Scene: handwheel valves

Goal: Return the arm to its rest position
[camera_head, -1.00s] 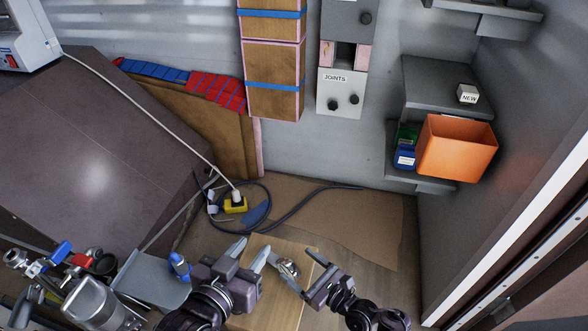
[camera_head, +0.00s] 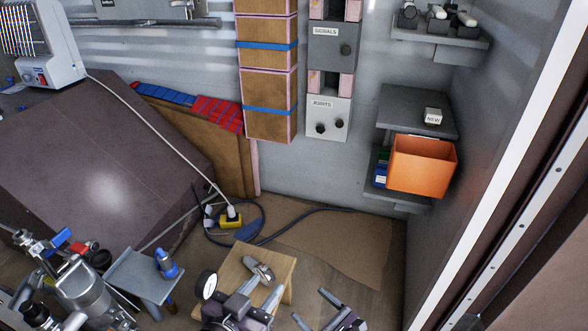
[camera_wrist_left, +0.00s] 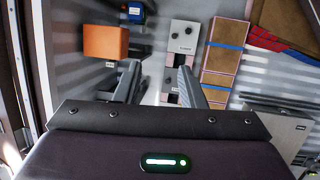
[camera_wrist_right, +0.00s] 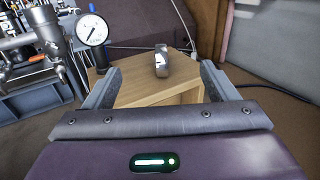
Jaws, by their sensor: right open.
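My left gripper (camera_head: 260,294) is at the bottom of the head view, in front of a small wooden stool or box. Its fingers are apart and empty, as the left wrist view (camera_wrist_left: 157,82) also shows. My right gripper (camera_head: 316,308) is to its right, low over the floor, partly cut off by the frame edge. In the right wrist view (camera_wrist_right: 156,88) its fingers are wide apart with nothing gripped. A metal fitting (camera_head: 259,270) rests on the wooden box (camera_head: 283,268). The fitting (camera_wrist_right: 161,62) is beyond the right fingertips, apart from them.
A pressure gauge (camera_head: 206,285) and valve pipework (camera_head: 80,288) stand at lower left, near a grey tray (camera_head: 140,277) with a blue item (camera_head: 166,264). An orange bin (camera_head: 422,166) sits on a right wall shelf. A cable and yellow plug (camera_head: 231,218) lie on the floor.

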